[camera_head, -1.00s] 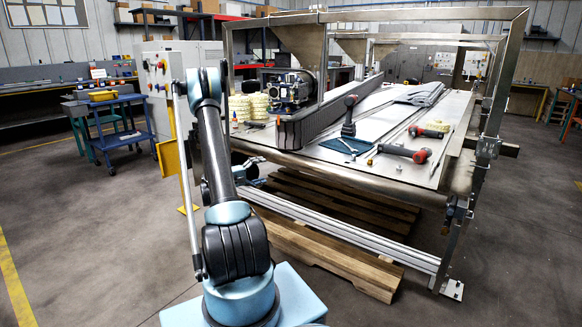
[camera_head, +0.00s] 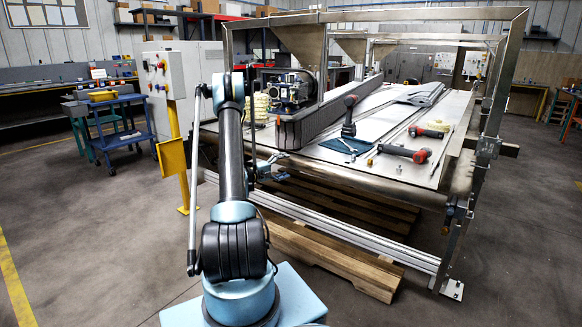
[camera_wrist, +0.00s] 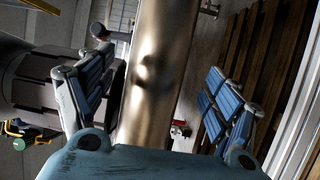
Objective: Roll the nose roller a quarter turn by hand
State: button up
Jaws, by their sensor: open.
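The nose roller (camera_head: 380,188) is a smooth metal cylinder along the near edge of the conveyor frame. In the wrist view the roller (camera_wrist: 152,75) runs lengthwise up the middle, with a dull brownish sheen and blurred dark reflections. My gripper (camera_wrist: 160,92) is open, with one blue-padded finger on each side of the roller. A gap shows beside the right finger; contact at the left finger cannot be told. In the head view my gripper (camera_head: 270,168) is small, at the left part of the roller, partly hidden by my arm.
A cordless tool (camera_head: 349,117), a red-and-black tool (camera_head: 405,153) and a teal cloth (camera_head: 345,146) lie on the conveyor top. Wooden pallets (camera_head: 330,250) sit under the frame. A yellow-posted control box (camera_head: 163,76) stands left of my arm. The floor at right is clear.

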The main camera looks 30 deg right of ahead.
aim_at(289, 164)
jog(key=shift+d+r, duration=0.1)
jog(key=shift+d, duration=2.3)
jog(key=c, duration=1)
jog(key=shift+a, duration=0.25)
jog(key=shift+d, duration=0.15)
